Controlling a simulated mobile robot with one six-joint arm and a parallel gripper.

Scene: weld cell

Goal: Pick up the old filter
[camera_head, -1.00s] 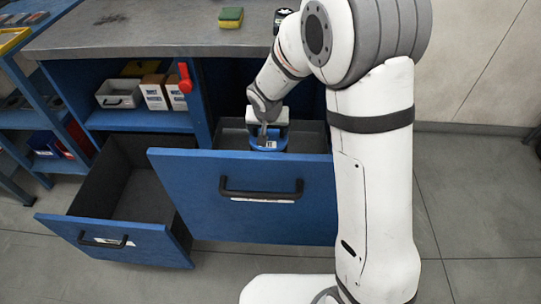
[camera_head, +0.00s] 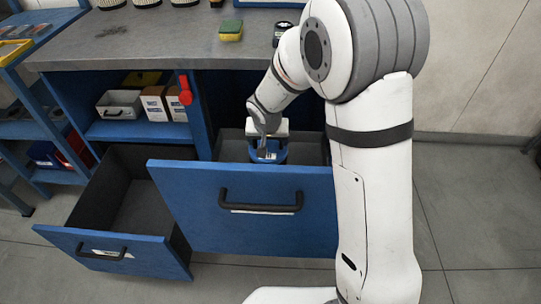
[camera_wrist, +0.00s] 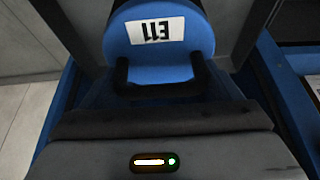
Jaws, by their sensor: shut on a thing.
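A blue round filter (camera_head: 268,156) with a white label sits inside the open upper drawer (camera_head: 250,208). In the wrist view the filter (camera_wrist: 185,55) shows a flat blue top with an upside-down "E11" label. My gripper (camera_head: 266,143) reaches down into the drawer from above. In the wrist view its dark fingers (camera_wrist: 160,78) are closed in on the filter's near side. The filter's lower part is hidden by the drawer front and the gripper. I cannot tell whether it touches the drawer floor.
An open, empty-looking lower drawer (camera_head: 120,250) juts out at left. The grey bench top (camera_head: 160,40) holds a yellow-green sponge (camera_head: 231,30) and several round pleated filters at the back. Shelves hold a grey bin (camera_head: 119,104) and small boxes (camera_head: 163,104). A red handle (camera_head: 185,89) stands beside the drawer opening.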

